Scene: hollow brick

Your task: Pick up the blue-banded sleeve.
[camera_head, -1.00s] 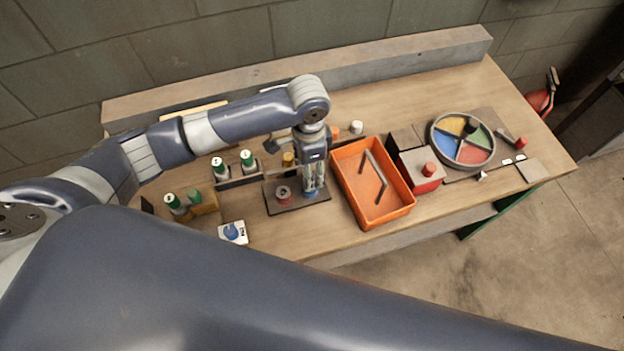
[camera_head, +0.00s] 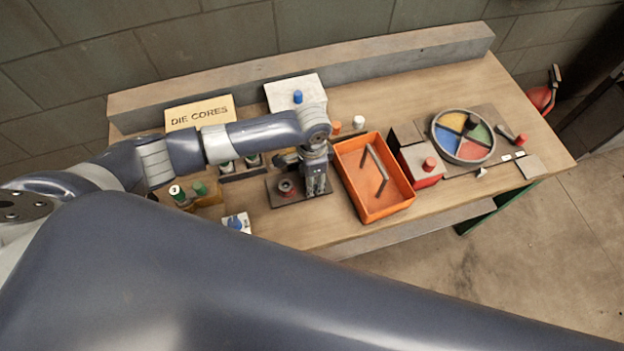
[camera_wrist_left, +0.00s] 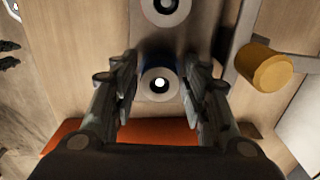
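My left gripper (camera_head: 317,190) points down over the dark plate (camera_head: 270,194) on the workbench. In the left wrist view its two fingers (camera_wrist_left: 160,92) are apart, on either side of a pale ring-shaped end with a dark bore and bright centre. This appears to be the blue-banded sleeve (camera_wrist_left: 147,92); a dark blue tint shows beside it. I see no clear finger contact. The fingers hide the sleeve in the head view. A red-banded sleeve (camera_head: 286,188) stands on the plate left of the gripper. My right gripper is not in view.
An orange tray (camera_head: 398,205) with a dark handle-like bar stands close to the right of the gripper. A yellow cylinder (camera_wrist_left: 268,70) is right of the fingers in the wrist view. A DIE CORES board (camera_head: 200,112) and a white board (camera_head: 290,88) are behind my arm.

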